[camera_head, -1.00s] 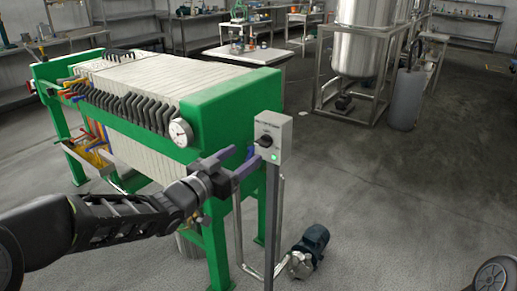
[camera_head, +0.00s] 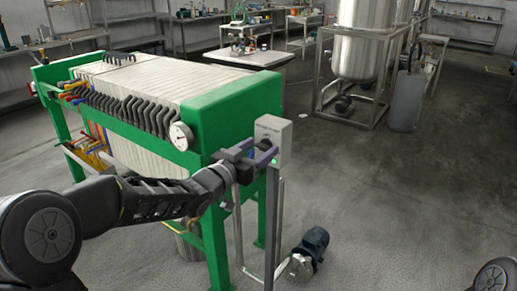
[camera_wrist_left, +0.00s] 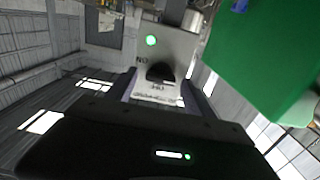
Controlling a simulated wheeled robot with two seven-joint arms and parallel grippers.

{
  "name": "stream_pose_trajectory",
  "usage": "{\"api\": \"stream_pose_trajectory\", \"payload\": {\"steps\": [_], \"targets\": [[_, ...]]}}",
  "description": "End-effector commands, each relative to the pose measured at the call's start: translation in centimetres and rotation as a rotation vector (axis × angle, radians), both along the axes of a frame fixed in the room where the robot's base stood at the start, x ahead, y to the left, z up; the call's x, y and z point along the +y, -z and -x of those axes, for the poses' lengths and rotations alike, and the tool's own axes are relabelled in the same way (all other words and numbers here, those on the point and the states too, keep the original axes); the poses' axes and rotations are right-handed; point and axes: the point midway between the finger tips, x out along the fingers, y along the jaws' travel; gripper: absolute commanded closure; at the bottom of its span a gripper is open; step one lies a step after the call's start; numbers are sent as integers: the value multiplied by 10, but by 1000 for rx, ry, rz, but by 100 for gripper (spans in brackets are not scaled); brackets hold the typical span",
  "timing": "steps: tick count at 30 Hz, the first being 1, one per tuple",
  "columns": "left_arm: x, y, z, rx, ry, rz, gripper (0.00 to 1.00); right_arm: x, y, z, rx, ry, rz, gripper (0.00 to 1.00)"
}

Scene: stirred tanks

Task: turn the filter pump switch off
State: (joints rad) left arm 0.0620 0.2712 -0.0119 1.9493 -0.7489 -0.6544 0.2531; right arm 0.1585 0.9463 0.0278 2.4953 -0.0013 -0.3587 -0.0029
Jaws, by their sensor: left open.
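The pump switch is a pale grey box (camera_head: 273,128) on a thin post at the near right end of the green filter press. In the left wrist view its face shows a black rotary knob (camera_wrist_left: 160,73) and a lit green lamp (camera_wrist_left: 151,40). My left gripper (camera_head: 262,152) is open in front of the box, and its fingers cover most of the knob in the head view. In the left wrist view the fingers lie either side of the knob; I cannot tell whether they touch it. My right gripper is not in view.
The green filter press (camera_head: 228,108) with a white dial gauge (camera_head: 181,136) stands close behind my left arm. A dark blue pump motor (camera_head: 315,242) sits on the floor right of the post. A steel tank (camera_head: 365,50) stands farther back.

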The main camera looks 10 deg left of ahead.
Motion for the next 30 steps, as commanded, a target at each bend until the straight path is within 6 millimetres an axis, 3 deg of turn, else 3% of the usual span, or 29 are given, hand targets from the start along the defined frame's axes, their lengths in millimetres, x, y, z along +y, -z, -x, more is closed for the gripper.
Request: {"api": "stream_pose_trajectory", "payload": {"steps": [4, 26, 30], "targets": [[0, 0, 0, 0, 0, 0, 38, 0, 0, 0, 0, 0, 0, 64], [0, 0, 0, 0, 0, 1, 98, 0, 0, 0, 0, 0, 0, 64], [0, 0, 0, 0, 0, -1, 100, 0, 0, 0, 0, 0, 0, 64]]}}
